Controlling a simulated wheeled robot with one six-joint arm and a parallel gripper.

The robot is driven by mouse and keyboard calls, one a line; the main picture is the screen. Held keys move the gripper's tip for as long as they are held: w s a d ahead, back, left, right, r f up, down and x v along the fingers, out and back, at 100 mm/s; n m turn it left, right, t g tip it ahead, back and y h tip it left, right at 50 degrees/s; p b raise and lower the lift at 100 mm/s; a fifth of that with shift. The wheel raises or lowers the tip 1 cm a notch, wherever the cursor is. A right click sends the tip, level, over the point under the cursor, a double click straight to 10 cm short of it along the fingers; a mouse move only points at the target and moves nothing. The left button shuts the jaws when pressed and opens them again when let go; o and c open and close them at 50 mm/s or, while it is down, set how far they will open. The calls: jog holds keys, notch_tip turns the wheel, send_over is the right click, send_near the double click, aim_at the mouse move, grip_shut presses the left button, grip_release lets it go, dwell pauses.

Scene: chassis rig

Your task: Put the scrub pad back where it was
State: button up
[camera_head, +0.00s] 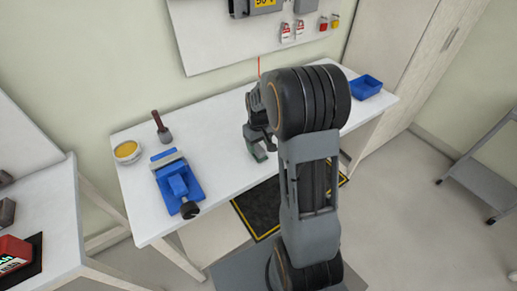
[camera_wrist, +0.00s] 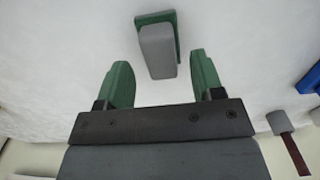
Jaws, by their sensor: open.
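The scrub pad (camera_wrist: 157,50), a grey block with a green layer on one side, lies on the white bench top in the wrist view. It is in front of and roughly midway between the two green fingertips of my gripper (camera_wrist: 159,80). The fingers are apart and nothing is held between them. In the head view my gripper (camera_head: 257,150) is low over the middle of the workbench (camera_head: 215,125). I cannot make out the pad there; my arm and gripper may hide it.
On the bench's left are a blue vise (camera_head: 178,187), a mallet (camera_head: 161,128) and a bowl with yellow contents (camera_head: 127,151). A blue bin (camera_head: 366,87) stands at the right end. A white board (camera_head: 220,45) with padlocks is behind. The bench between vise and gripper is clear.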

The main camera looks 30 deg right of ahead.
aim_at(259, 148)
notch_tip(259, 148, up, 8)
jog(key=s+a+r+t, duration=0.2)
jog(key=s+a, duration=0.3)
jog(key=s, duration=0.3)
jog(key=s+a+r+m+t, duration=0.1)
jog(key=s+a+r, duration=0.2)
jog(key=s, duration=0.4)
jog(key=shift+s+a+t, duration=0.4)
jog(key=shift+a, duration=0.45)
